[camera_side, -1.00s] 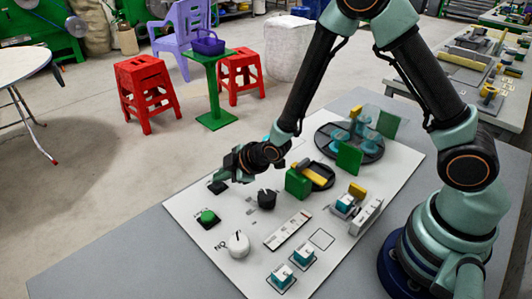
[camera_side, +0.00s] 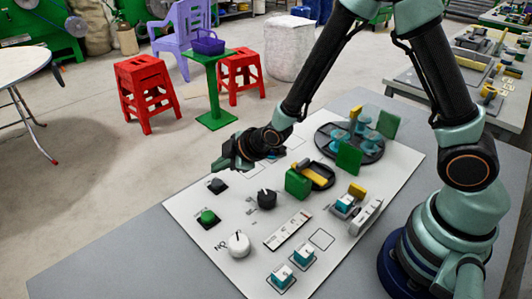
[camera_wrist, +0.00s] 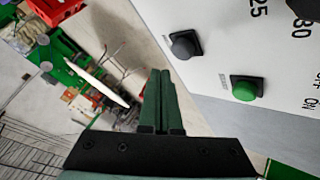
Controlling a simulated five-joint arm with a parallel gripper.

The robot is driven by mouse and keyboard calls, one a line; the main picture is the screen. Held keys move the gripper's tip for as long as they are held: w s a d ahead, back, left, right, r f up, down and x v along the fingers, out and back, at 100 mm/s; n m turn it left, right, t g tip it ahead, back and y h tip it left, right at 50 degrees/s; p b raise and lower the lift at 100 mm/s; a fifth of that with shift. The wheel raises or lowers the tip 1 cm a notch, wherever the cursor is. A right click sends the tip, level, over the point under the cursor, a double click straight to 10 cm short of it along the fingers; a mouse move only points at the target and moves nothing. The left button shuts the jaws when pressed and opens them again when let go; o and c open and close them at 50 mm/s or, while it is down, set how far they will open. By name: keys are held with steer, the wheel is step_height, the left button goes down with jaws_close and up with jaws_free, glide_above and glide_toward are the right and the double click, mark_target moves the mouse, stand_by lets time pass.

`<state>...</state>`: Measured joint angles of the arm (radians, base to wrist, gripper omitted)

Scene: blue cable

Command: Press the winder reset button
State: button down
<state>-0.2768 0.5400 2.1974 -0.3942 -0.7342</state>
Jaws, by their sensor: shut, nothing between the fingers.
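Two push buttons sit on the left edge of the white panel (camera_side: 185,205). One is a black button (camera_side: 217,185) on a dark square base, and it also shows in the wrist view (camera_wrist: 186,44). The other is a green button (camera_side: 208,217), also in the wrist view (camera_wrist: 244,90). My gripper (camera_side: 218,165) is shut and empty, above the panel's left edge and apart from both buttons. In the wrist view its closed fingers (camera_wrist: 161,76) point beside the black button.
A black knob (camera_side: 267,199) and a white knob (camera_side: 238,243) stand near the buttons. The grey table (camera_side: 130,250) is clear left of the panel.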

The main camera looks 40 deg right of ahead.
mark_target(222, 183)
steer(key=shift+r, duration=1.65)
steer(key=s+d+r+m+g+h, duration=0.1)
steer(key=s+d+r+m, duration=0.2)
steer(key=d+r, duration=0.15)
steer(key=s+d+r+m+h, duration=0.1)
steer(key=s+d+r+m, duration=0.15)
steer(key=r, duration=0.35)
steer(key=s+d+r+m+g, duration=0.1)
steer(key=s+d+r+m, duration=0.1)
steer(key=s, duration=0.4)
steer(key=s+d+r+m+g, duration=0.1)
steer(key=s+d+r+m, duration=0.2)
steer(key=s, duration=0.4)
steer(key=shift+d+r+m+h, duration=0.3)
steer(key=shift+d+m, duration=0.25)
steer(key=shift+d, duration=0.1)
